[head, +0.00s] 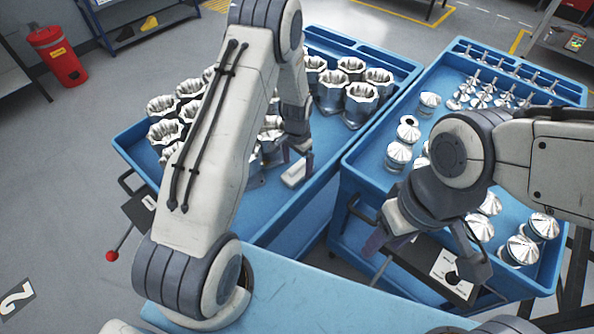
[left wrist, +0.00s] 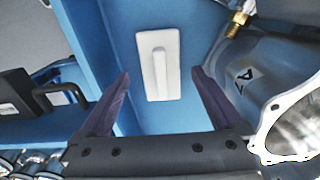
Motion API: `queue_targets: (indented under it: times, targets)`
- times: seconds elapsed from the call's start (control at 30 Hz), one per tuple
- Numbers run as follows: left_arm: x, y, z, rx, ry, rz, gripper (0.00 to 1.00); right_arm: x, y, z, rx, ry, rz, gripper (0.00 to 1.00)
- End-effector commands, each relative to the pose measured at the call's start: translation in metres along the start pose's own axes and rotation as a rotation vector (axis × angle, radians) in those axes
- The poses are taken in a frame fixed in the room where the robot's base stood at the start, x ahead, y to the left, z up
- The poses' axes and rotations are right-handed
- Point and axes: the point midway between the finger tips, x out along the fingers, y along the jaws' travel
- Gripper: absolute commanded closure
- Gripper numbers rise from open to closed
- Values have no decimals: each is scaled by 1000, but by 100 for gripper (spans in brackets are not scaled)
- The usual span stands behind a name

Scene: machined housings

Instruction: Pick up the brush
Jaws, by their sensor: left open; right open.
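The brush is a white rectangular block with a raised bar handle. In the left wrist view the brush (left wrist: 158,62) lies flat on the blue cart surface, ahead of and between my open left fingers (left wrist: 160,72). In the head view the brush (head: 295,174) is on the left blue cart, just below my left gripper (head: 296,150). The left gripper is empty and apart from the brush. My right gripper (head: 420,262) is open and empty, in front of the right cart's near side.
Machined housings (head: 361,102) crowd the left blue cart (head: 275,222) around the brush; one stands close by at the right of the left wrist view. The right cart (head: 365,172) holds several shiny metal parts (head: 543,226). A red bin (head: 58,55) stands far left.

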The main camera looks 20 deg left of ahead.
Motion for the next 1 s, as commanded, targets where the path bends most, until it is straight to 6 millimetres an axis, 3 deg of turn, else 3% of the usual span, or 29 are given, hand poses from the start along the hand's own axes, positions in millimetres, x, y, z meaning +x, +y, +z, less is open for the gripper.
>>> queue_targets:
  times: [0.2, 0.47, 0.5, 0.73, 1.0]
  targets:
    - [26, -1, -1, 0, -1, 0, 0, -10, -1, -1, 0, 0, 0, 48]
    - [30, -1, -2, -1, 1, 0, 0, -9, -1, 0, 0, 0, 0, 48]
    - [30, -1, -2, -1, 1, 0, 4, -9, -1, 0, 0, 0, 0, 48]
    - [30, -1, -1, -1, 1, 0, 91, -9, -1, 0, 0, 0, 0, 48]
    - [28, -2, -2, -1, 2, -1, 92, -9, -1, 0, 0, 0, 0, 48]
